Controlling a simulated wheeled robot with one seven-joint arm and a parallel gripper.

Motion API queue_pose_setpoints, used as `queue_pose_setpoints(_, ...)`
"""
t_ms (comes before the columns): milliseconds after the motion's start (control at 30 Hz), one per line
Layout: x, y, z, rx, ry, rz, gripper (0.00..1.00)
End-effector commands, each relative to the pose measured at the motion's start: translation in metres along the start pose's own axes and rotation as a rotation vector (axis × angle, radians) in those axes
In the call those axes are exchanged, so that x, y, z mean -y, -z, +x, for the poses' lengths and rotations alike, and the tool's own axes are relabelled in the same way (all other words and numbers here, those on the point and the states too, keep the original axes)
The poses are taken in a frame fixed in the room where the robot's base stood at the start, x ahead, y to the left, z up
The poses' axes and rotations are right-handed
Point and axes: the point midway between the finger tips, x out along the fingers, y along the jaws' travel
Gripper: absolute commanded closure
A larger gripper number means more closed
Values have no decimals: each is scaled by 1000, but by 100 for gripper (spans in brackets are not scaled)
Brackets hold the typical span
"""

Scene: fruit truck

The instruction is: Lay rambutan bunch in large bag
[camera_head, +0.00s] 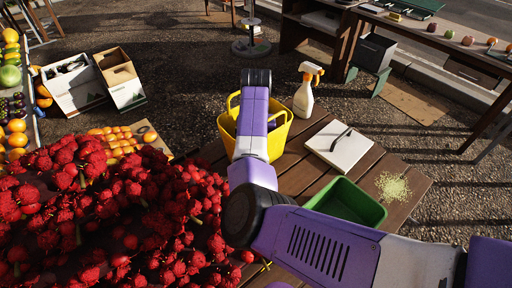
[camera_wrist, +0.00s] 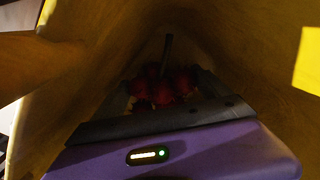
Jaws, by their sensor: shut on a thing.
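The large bag is yellow with handles (camera_head: 287,131) and stands on the wooden table in the head view. My arm covers its middle. In the wrist view, its dim yellow walls (camera_wrist: 245,50) surround my gripper (camera_wrist: 165,100), which reaches down inside. My gripper is shut on a red rambutan bunch (camera_wrist: 160,84), with a dark stem showing beyond it. Whether the bunch touches the bag's bottom is too dark to tell. In the head view the held bunch is hidden, and a large heap of red rambutans (camera_head: 110,215) fills the lower left.
A spray bottle (camera_head: 305,95) stands right of the bag. A white box (camera_head: 340,146) and a green tray (camera_head: 347,202) sit further right on the wooden table (camera_head: 405,170). Orange fruit (camera_head: 115,140) and open cartons (camera_head: 120,78) are to the left.

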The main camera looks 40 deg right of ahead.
Motion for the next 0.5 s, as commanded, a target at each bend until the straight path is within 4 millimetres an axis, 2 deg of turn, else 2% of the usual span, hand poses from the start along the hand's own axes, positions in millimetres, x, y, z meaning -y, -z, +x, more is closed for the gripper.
queue_pose_setpoints(500, 0, 0, 4, -1, 0, 0, 39)
